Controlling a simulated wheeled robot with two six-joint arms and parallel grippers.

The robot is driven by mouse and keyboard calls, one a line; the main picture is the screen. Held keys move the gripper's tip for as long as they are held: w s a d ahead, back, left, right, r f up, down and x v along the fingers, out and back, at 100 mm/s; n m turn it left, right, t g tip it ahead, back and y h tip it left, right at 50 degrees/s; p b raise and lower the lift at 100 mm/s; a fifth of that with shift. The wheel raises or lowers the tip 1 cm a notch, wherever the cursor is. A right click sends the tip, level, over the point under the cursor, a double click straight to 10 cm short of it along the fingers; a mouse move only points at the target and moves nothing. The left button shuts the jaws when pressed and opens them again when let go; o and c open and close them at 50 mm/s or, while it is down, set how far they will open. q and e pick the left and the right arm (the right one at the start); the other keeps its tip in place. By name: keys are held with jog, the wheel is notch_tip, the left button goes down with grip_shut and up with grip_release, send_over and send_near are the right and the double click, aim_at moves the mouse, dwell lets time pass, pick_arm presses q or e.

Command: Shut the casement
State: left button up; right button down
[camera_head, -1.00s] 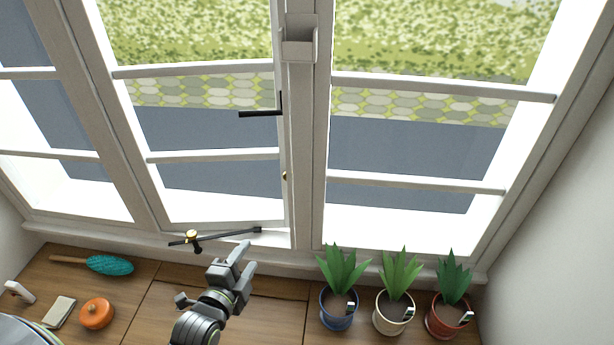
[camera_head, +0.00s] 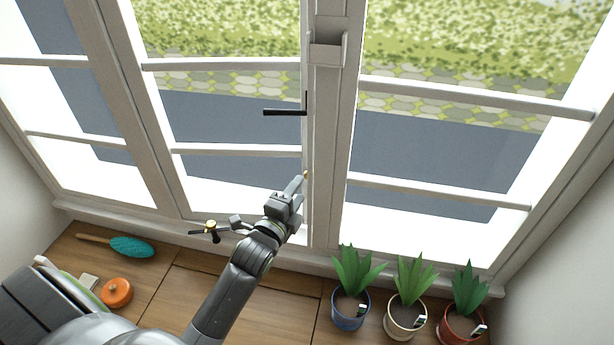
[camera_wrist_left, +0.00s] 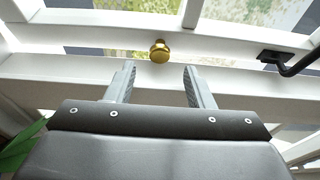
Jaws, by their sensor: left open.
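The casement (camera_head: 179,120) is the white middle sash with a black handle (camera_head: 285,112) at its right side. Its rails slant differently from the neighbouring panes, so it appears ajar. A small brass knob (camera_head: 306,175) sits low on its right edge; it also shows in the left wrist view (camera_wrist_left: 159,51). A stay with a brass knob (camera_head: 210,226) lies at the sill, partly hidden by my arm. My left gripper (camera_head: 301,184) is open and empty, just below the edge knob. In the left wrist view the knob is beyond the spread fingertips (camera_wrist_left: 159,78). My right gripper is out of view.
Three potted plants, in blue (camera_head: 350,312), cream (camera_head: 405,318) and red (camera_head: 460,325) pots, stand on the wooden surface at right. A teal brush (camera_head: 132,247) and an orange round object (camera_head: 116,292) lie at left. A white fixed post (camera_head: 334,130) stands right of the casement.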

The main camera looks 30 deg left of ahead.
aim_at(308, 177)
pick_arm(q)
jog(key=w, duration=0.6)
jog(key=shift+a, duration=0.1)
grip_shut()
